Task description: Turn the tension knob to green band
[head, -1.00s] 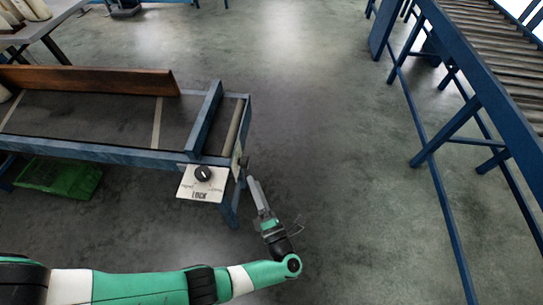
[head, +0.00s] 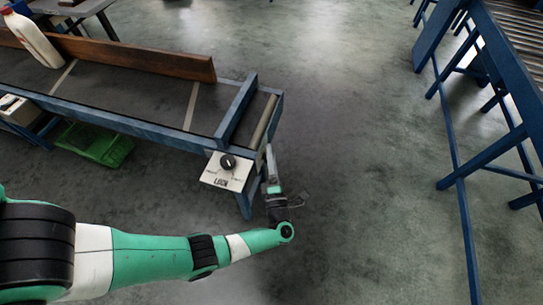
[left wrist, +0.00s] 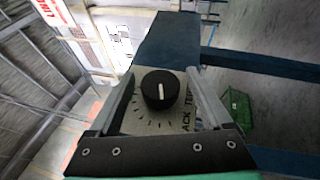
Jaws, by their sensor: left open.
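In the left wrist view a round black knob (left wrist: 161,90) with a white pointer line sits on a pale plate (left wrist: 148,124) with tick marks and partly hidden lettering that includes "ACK". My left gripper (head: 269,150) is at the conveyor's end in the head view. In the left wrist view its open fingers (left wrist: 160,82) stand either side of the knob, with gaps showing. My right gripper is out of view.
The blue-framed conveyor (head: 130,124) carries a brown wooden board (head: 130,54) and a white bottle (head: 35,42). A green crate (head: 98,144) is beneath it. A roller conveyor (head: 500,80) stands at right. The floor between is clear.

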